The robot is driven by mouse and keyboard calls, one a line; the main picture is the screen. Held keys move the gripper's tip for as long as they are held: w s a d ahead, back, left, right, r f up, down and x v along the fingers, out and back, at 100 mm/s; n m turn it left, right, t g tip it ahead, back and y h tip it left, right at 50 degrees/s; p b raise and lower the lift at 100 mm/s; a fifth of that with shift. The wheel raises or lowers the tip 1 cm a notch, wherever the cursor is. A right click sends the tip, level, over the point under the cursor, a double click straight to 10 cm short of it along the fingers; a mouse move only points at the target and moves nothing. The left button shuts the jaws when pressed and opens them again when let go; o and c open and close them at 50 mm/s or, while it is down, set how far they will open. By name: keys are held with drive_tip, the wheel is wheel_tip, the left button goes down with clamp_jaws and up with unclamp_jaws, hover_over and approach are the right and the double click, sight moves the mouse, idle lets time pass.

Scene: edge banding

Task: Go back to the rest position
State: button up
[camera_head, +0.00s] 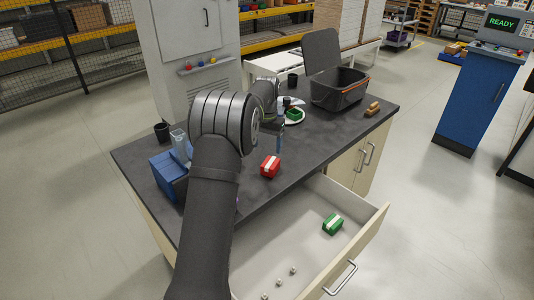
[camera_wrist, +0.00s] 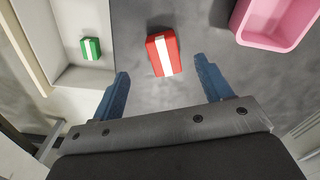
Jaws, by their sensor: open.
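My gripper (camera_wrist: 162,76) is open and empty in the wrist view, its two blue fingers spread wide apart. A red box with a white stripe (camera_wrist: 163,53) lies on the dark worktop beyond and between the fingertips, with no finger touching it. The same red box shows near the front edge of the worktop in the head view (camera_head: 270,166). In the head view my arm crosses the worktop from below, and the gripper end is small and partly hidden behind my arm.
An open drawer (camera_head: 375,222) juts out in front, holding a green box with a white stripe (camera_head: 333,224) and several small metal pieces. On the worktop stand a dark bin (camera_head: 340,89), wooden blocks (camera_head: 373,108), a blue holder (camera_head: 168,175) and a black cup (camera_head: 162,132).

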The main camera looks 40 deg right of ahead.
sight(267, 168)
drive_tip(key=shift+r, duration=0.35)
wheel_tip(267, 168, down, 12)
drive_tip(key=shift+f, duration=0.1)
wheel_tip(267, 168, up, 2)
drive_tip(key=shift+r, duration=0.95)
